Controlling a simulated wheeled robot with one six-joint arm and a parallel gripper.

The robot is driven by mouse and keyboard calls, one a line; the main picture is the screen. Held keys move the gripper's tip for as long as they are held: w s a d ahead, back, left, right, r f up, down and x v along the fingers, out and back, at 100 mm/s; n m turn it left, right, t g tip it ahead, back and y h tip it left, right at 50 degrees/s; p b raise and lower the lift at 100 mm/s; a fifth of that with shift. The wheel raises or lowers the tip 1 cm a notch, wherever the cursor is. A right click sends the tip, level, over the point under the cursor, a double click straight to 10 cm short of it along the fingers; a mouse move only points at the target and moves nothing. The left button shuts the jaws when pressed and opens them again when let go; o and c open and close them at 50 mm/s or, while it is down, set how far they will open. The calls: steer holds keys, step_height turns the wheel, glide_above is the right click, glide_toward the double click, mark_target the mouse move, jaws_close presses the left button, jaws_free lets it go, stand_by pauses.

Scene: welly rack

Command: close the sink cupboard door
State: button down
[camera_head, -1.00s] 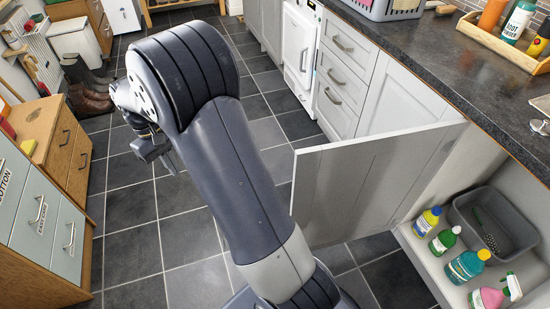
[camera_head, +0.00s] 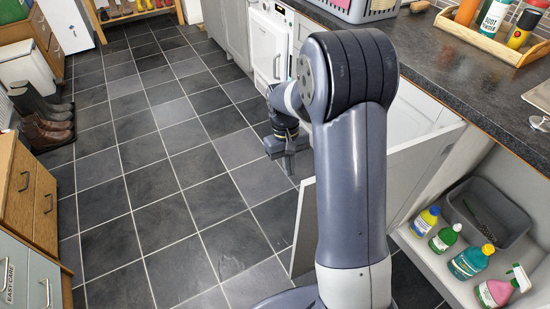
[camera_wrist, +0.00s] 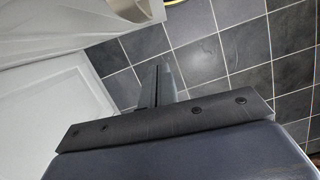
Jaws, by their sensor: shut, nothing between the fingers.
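The sink cupboard door (camera_head: 408,178) is a pale grey panel standing wide open, reaching out from the cabinet front over the floor. My arm hides its middle. The open sink cupboard (camera_head: 412,242) is at the lower right, with its inside showing. My gripper (camera_head: 289,168) hangs over the floor just beyond the door's free end, at its far side in the head view, and looks shut and empty. I cannot tell whether it touches the door. In the wrist view my gripper (camera_wrist: 157,88) points away over the dark floor tiles, with pale cabinet surfaces at the left.
In the cupboard are several bottles, such as a teal one (camera_head: 468,263), and a grey tub (camera_head: 487,215). The dark worktop (camera_head: 440,75) carries a wooden tray (camera_head: 478,40). Brown boots (camera_head: 45,132) stand at the left. The tiled floor (camera_head: 170,180) in the middle is clear.

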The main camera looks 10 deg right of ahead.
steer(key=shift+s+d+f, duration=0.2)
steer(key=shift+s+f, duration=0.25)
steer(key=shift+s, duration=0.3)
steer(key=shift+s+d+f, duration=0.15)
steer(key=shift+s+f, duration=0.25)
steer(key=shift+s, duration=0.4)
steer(key=shift+s+d+f, duration=0.2)
steer(key=shift+s+f, duration=0.25)
steer(key=shift+s, duration=0.3)
